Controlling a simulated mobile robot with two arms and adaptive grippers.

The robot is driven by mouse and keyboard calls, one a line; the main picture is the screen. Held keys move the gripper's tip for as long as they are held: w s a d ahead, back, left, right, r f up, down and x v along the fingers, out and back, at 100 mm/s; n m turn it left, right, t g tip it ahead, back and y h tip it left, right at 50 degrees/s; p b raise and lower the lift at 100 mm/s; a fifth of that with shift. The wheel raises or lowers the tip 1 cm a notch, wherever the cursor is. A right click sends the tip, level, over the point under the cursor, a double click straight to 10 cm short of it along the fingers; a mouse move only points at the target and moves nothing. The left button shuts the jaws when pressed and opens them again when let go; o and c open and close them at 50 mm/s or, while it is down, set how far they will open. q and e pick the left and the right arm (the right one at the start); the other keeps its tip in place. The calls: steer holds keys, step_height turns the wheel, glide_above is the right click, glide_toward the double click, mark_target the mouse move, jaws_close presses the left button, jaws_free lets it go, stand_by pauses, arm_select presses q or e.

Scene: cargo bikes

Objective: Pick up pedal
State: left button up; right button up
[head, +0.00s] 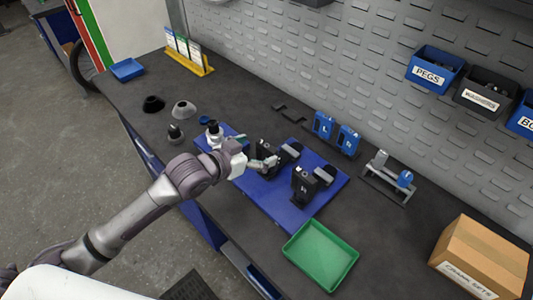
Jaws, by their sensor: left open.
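My left gripper (268,162) reaches in from the left and is over the blue board (262,205), at the front of a black block (268,149) with a dark pad-like part behind it. It is open; whether it touches the block I cannot tell. A second black block (304,186) with a white mark and a similar dark part (325,174) stands to the right on the board. Two blue pieces with white letters, the left one (323,125) and the right one (347,139), stand behind the board. Which of these is the pedal I cannot tell for sure.
A green tray (320,256) lies right of the board's front edge. A cardboard box (480,255) stands far right, and a grey stand (385,178) behind. Dark and grey cones (184,109) lie left. Blue bins (435,72) hang on the grey panel.

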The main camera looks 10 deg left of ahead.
mark_target(264, 148)
arm_select(q)
steer(key=x, duration=0.4)
steer(key=shift+s+d+p, duration=0.1)
steer(key=shift+d+p, duration=0.05)
steer(key=shift+p, duration=0.2)
steer(key=c, duration=1.4)
